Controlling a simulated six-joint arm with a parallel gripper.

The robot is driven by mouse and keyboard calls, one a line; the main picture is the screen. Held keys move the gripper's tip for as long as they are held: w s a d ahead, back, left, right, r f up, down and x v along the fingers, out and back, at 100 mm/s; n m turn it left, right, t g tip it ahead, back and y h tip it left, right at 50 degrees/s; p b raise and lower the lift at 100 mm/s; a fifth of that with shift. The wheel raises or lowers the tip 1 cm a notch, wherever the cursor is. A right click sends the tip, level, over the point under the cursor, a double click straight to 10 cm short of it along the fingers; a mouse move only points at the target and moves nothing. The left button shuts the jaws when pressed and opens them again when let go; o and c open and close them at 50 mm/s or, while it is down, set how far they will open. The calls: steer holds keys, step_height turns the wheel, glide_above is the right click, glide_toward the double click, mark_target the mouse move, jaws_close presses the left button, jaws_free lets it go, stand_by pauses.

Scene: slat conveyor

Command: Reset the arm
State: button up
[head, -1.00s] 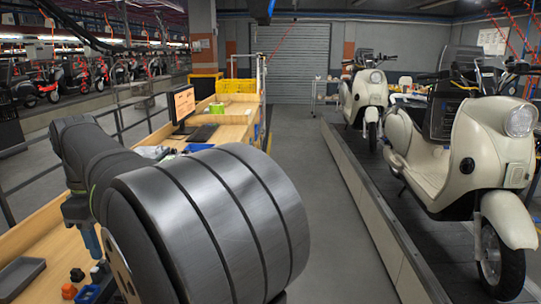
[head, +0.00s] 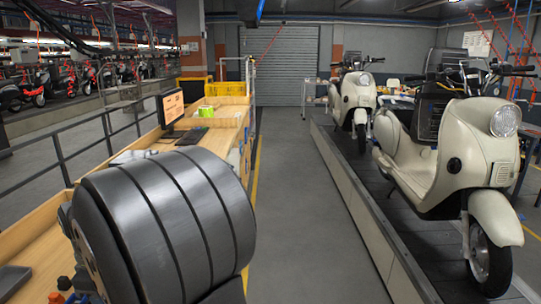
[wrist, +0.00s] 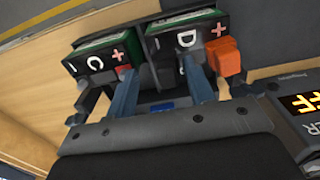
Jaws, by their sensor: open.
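My gripper (wrist: 160,82) shows in the wrist view with its two blue fingers spread apart and nothing visibly held between them. In the head view my large dark arm joint covers the lower left and hides most of the gripper area.
An orange piece (wrist: 227,62) and an orange-digit display (wrist: 300,102) are at the right in the wrist view. A wooden workbench (head: 40,240) carries a monitor (head: 170,107). Cream scooters (head: 465,150) stand on the conveyor (head: 350,205) at right. The grey aisle (head: 290,190) between is clear.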

steer(key=shift+r, duration=0.15)
step_height(320, 180, up, 17)
step_height(320, 180, down, 17)
steer(key=shift+r, duration=0.1)
steer(key=r, duration=0.6)
steer(key=shift+w+a+r, duration=0.1)
steer(key=shift+a, duration=0.15)
steer(key=w+a+f, duration=0.1)
steer(key=a, duration=0.2)
steer(key=w+a+f, duration=0.1)
steer(key=w+a, duration=0.1)
steer(key=a, duration=0.2)
steer(key=w+a+f, duration=0.1)
steer(key=a, duration=0.2)
steer(key=shift+w+a, duration=0.15)
steer(key=shift+a, duration=0.2)
